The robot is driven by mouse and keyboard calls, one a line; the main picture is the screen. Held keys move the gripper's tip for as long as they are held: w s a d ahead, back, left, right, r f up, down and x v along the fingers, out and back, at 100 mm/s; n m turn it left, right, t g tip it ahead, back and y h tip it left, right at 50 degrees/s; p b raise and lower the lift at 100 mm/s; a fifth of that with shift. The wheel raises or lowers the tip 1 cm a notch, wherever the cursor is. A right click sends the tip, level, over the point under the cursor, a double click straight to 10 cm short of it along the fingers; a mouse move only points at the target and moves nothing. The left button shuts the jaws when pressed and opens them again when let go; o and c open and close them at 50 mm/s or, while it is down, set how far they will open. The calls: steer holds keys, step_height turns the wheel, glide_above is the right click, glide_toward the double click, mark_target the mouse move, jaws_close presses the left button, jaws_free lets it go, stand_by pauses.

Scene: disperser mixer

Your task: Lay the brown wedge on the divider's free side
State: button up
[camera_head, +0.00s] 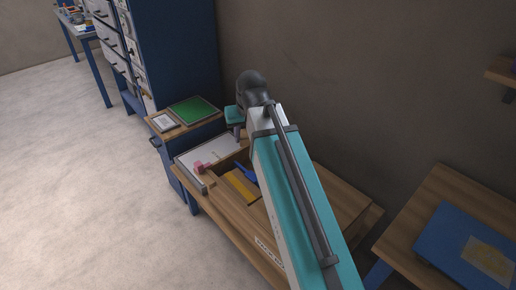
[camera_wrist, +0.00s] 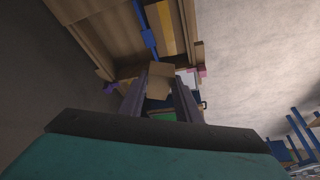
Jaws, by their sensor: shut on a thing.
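My gripper (camera_wrist: 158,88) is shut on a brown wedge (camera_wrist: 160,72), which sits between its two grey fingers in the wrist view. In the head view my gripper (camera_head: 237,132) is small, above the wooden bench, and the wedge cannot be made out. A blue bar (camera_wrist: 147,36), likely the divider, runs along a wooden tray (camera_wrist: 105,38) in the wrist view. A yellow block (camera_wrist: 167,28) lies on one side of it; the other side shows bare wood. In the head view the blue bar (camera_head: 246,172) and yellow block (camera_head: 240,188) are partly hidden by my arm.
A pink object (camera_head: 199,167) lies by a white board (camera_head: 212,152) on the bench. A green panel (camera_head: 194,109) lies on a cabinet behind. A wooden table with a blue folder-like item (camera_head: 460,240) stands at right. The pale floor at left is clear.

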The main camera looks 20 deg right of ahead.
steer(key=s+f, duration=0.3)
steer(key=f, duration=0.1)
steer(key=shift+s+f, duration=0.25)
steer(key=shift+s, duration=0.1)
steer(key=shift+s, duration=0.1)
